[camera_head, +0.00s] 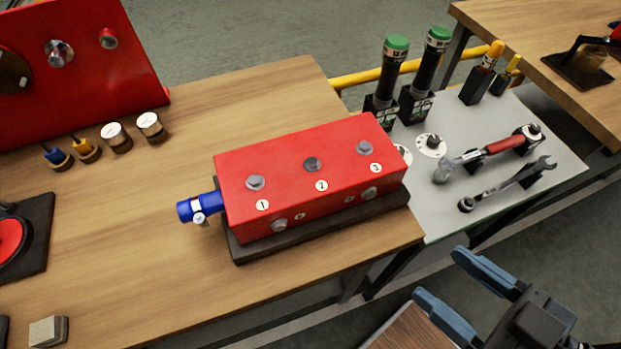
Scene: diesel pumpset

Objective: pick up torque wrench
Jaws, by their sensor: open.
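The torque wrench (503,146) appears to be the tool with a red handle and metal shaft on the grey side table (435,222). It lies across dark supports, its handle end to the right. My gripper (438,273) is at the lower right, its two blue fingers spread apart with nothing between them. It is in front of the side table, below and left of the wrench in the picture, and apart from it.
An open-ended spanner (505,188) lies just in front of the red-handled tool. Two green-capped black cylinders (388,72) and yellow-topped tools (483,72) stand behind. A red numbered block (310,175) sits on the wooden bench (270,95) to the left.

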